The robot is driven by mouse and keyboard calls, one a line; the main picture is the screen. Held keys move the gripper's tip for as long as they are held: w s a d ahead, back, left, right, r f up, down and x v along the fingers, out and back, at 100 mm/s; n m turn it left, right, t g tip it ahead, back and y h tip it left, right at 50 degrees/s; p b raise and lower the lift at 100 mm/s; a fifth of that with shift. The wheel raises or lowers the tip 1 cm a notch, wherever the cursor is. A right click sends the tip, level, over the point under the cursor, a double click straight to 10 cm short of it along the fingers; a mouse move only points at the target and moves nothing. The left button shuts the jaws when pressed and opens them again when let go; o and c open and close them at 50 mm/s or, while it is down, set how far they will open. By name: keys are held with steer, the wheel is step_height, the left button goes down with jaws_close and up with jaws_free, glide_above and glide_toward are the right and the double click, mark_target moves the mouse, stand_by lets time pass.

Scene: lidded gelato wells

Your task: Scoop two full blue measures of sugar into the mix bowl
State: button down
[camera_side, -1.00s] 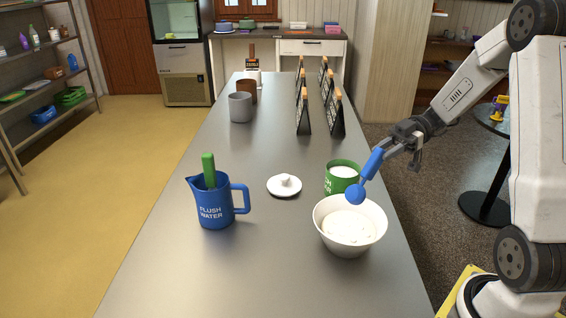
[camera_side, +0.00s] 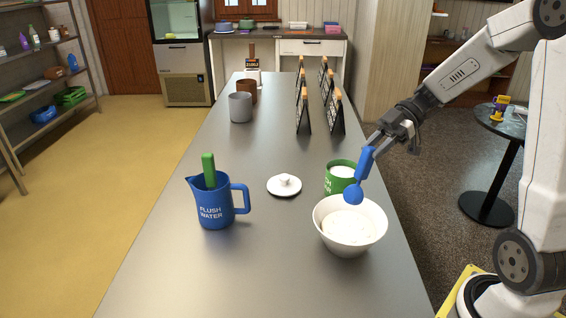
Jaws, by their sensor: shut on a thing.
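My gripper (camera_side: 377,147) is shut on the handle of the blue measure (camera_side: 354,194) and holds it above the back rim of the mix bowl. The measure's round cup hangs low, and I cannot see whether it holds anything. The white mix bowl (camera_side: 334,231) stands on the counter with pale white contents. The green sugar canister (camera_side: 333,181) stands open just behind the bowl, with white sugar showing at its top. A white knobbed lid (camera_side: 284,186) lies on the counter to the left of the canister.
A blue jug marked "FLUSH WATER" (camera_side: 213,213) with a green-handled tool (camera_side: 208,168) in it stands at left. Black signs (camera_side: 304,114) and grey and brown cups (camera_side: 240,108) stand farther back. The front of the steel counter (camera_side: 260,285) is clear.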

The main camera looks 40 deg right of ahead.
steer(key=shift+w+a+r+g+h, duration=0.15)
steer(key=shift+a+h, duration=0.4)
steer(key=shift+a, duration=0.15)
steer(key=shift+w+a+r+g+h, duration=0.1)
steer(key=shift+w+a+r+h, duration=0.05)
steer(key=shift+a+h, duration=0.5)
steer(key=shift+w+a+r+g+h, duration=0.15)
steer(key=shift+a+h, duration=0.35)
steer(key=shift+a, duration=0.2)
steer(key=w+a+f+g+h, duration=0.3)
steer(key=a+f+h, duration=0.7)
steer(key=h, duration=0.7)
steer(key=shift+a+f+g, duration=0.35)
steer(key=shift+a+g, duration=0.05)
steer(key=shift+a, duration=1.15)
